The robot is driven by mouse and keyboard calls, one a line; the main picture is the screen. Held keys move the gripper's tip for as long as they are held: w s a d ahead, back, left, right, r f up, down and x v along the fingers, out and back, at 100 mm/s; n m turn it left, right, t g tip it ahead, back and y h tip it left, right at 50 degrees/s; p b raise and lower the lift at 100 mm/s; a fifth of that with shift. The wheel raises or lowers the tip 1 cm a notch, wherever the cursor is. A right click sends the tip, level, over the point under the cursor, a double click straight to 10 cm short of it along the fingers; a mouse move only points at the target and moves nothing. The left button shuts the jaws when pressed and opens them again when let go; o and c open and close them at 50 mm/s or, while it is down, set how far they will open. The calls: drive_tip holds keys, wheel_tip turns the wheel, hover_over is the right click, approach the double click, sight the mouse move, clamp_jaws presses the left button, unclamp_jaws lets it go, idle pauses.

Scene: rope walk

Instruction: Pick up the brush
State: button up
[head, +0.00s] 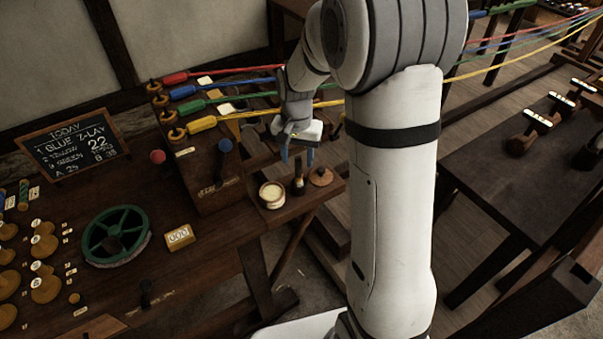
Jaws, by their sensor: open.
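A small dark upright thing (298,186), which looks like the brush, stands near the right end of the wooden bench. It is between a round pot of pale stuff and a flat wooden disc. My gripper (297,157) points down just above it, with its two bluish fingers apart and nothing seen between them. The fingertips look a little above the top of the dark thing; whether they are level with it in depth I cannot tell.
The pale pot (272,195) and the wooden disc (320,177) stand close on either side. A wooden box (206,176) with coloured ropes is to the left. A green wheel (115,236), a counter (179,236) and a chalkboard (72,147) are further left.

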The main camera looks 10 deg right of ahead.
sight(298, 169)
wheel_tip(298, 169, down, 5)
drive_tip(key=shift+s+r, duration=0.1)
drive_tip(key=shift+s, duration=0.05)
drive_tip(key=shift+c, duration=0.5)
clamp_jaws()
